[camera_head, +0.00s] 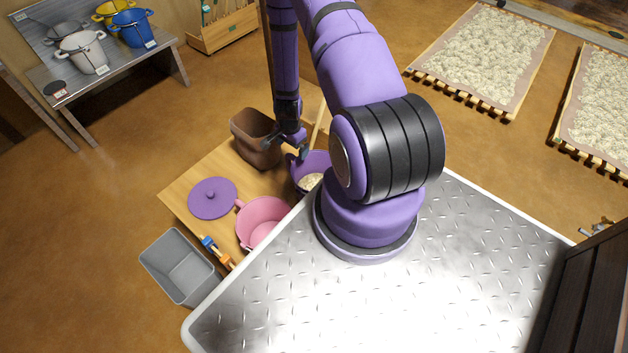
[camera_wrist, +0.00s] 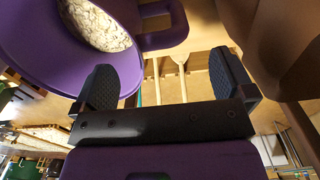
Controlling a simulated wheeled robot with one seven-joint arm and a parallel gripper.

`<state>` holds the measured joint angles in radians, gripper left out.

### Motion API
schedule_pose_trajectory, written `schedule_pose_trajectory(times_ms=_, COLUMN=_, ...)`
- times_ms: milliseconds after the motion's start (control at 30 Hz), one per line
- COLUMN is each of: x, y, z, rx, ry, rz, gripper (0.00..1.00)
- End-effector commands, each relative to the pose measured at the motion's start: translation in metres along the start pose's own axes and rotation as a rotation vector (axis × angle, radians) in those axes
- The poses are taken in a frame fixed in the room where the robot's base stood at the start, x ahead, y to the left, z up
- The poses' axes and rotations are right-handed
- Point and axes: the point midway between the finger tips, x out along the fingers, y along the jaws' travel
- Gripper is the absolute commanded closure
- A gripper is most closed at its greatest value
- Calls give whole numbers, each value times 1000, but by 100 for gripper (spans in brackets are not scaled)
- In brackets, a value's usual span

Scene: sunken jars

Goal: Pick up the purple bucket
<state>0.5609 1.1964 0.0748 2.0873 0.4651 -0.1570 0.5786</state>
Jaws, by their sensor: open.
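The purple bucket (camera_head: 313,163) stands on the low wooden table, partly hidden behind my arm in the head view. It holds a pale, grainy filling. In the wrist view the purple bucket (camera_wrist: 45,60) fills the upper left, with its handle (camera_wrist: 165,32) reaching right, above the space between my fingers. My gripper (camera_head: 297,150) is at the bucket's left side in the head view. In the wrist view my gripper (camera_wrist: 168,85) has its two black fingers apart with nothing between them. I cannot tell how far the handle is from the fingertips.
A brown bin (camera_head: 254,138) stands close behind my gripper. A pink bucket (camera_head: 263,218), a purple lid (camera_head: 213,197) and blue and orange tools (camera_head: 217,252) are on the wooden table (camera_head: 178,190). A grey bin (camera_head: 178,268) stands on the floor beside it.

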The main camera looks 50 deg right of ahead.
Motion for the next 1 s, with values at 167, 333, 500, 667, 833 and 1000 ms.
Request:
schedule_pose_trajectory(times_ms=167, x=21, y=0, z=0, rx=0, ry=-1, rz=0, gripper=0)
schedule_pose_trajectory(times_ms=333, x=28, y=0, z=0, rx=0, ry=-1, rz=0, gripper=0)
schedule_pose_trajectory(times_ms=500, x=46, y=0, z=1, rx=0, ry=-1, rz=1, gripper=0)
schedule_pose_trajectory(times_ms=667, x=67, y=-1, z=2, rx=-1, ry=-1, rz=0, gripper=0)
schedule_pose_trajectory(times_ms=833, x=77, y=-1, z=1, rx=-1, ry=0, rz=-1, gripper=0)
schedule_pose_trajectory(times_ms=1000, x=78, y=-1, z=1, rx=-1, ry=0, rz=-1, gripper=0)
